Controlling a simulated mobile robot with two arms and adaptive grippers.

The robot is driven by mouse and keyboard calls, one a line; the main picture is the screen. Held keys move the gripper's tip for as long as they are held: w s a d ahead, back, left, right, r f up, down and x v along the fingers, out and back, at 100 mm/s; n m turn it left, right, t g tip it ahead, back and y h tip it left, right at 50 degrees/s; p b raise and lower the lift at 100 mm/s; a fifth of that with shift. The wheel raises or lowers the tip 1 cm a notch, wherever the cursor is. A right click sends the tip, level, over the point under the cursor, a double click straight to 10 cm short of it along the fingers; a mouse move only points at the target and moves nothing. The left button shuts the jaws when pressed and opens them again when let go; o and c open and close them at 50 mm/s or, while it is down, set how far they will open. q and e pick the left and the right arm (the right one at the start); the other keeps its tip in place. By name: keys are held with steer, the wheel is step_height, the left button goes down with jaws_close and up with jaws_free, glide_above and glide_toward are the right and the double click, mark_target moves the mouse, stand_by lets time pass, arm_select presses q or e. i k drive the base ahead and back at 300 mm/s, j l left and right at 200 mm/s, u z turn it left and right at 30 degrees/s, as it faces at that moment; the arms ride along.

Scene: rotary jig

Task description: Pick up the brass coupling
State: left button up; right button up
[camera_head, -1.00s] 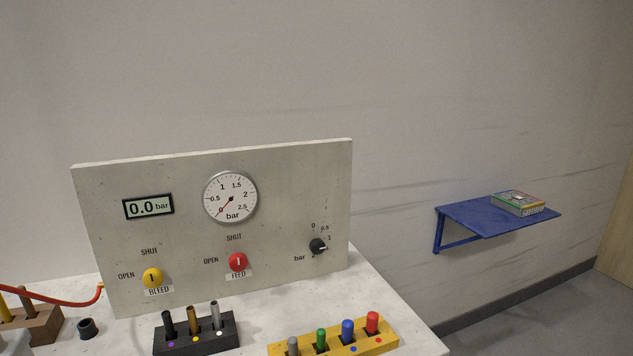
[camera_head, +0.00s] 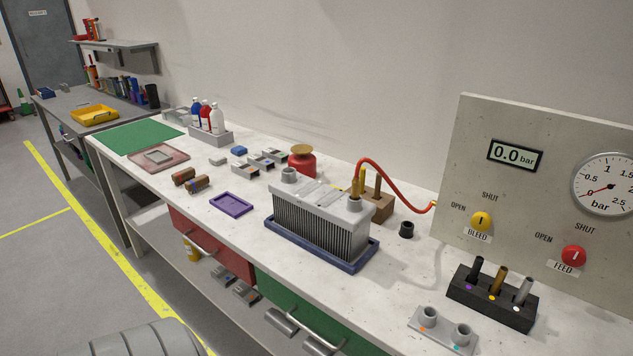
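A brass-coloured cylindrical piece (camera_head: 498,281) stands upright in the middle of a black rack (camera_head: 490,305), between a black piece (camera_head: 476,268) and a silver piece (camera_head: 523,291). Another brass-coloured fitting (camera_head: 358,184) is at the end of the red hose (camera_head: 397,175), over the right port of a grey finned block (camera_head: 318,222). I cannot tell which of the two is the coupling. Neither of my grippers is in view.
The finned block sits in a blue tray (camera_head: 283,249). A grey two-socket plate (camera_head: 443,331) lies at the front edge. The gauge panel (camera_head: 535,200) stands at right. A purple tray (camera_head: 233,204) lies left.

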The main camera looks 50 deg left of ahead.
mark_target(355, 182)
steer(key=u, duration=1.35)
